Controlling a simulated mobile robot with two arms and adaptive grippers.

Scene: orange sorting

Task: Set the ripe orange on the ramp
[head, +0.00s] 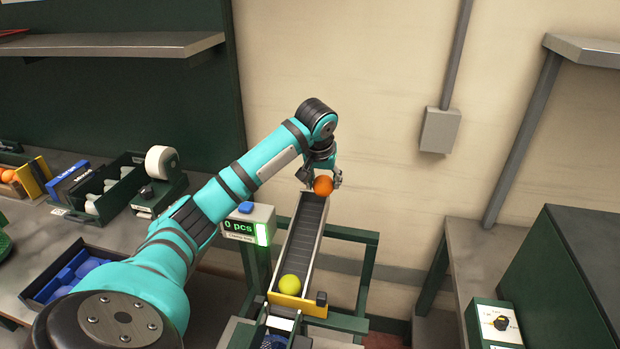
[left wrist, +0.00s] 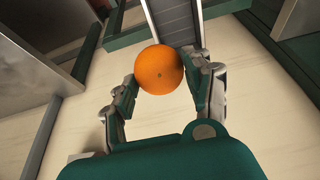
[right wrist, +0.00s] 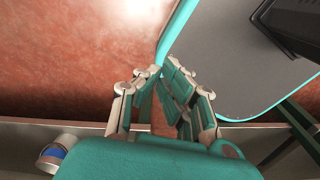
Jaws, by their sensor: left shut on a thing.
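The ripe orange (head: 323,186) is held in my left gripper (head: 322,181) above the upper, far end of the ramp (head: 306,228). In the left wrist view the orange (left wrist: 160,70) sits between the two fingers, with the grey ramp bed (left wrist: 172,22) behind it. I cannot tell whether the orange touches the ramp. A yellow-green ball (head: 289,284) lies at the ramp's lower end, by the yellow end piece. My right gripper (right wrist: 160,78) shows only in its own wrist view, with its fingers close together and no object visible between them.
A counter reading "0 pcs" (head: 248,226) stands left of the ramp. Dark green crates (head: 112,190) and a blue-lined tray (head: 75,272) are on the left bench. A dial box (head: 495,324) and a dark green cabinet (head: 575,270) are at right.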

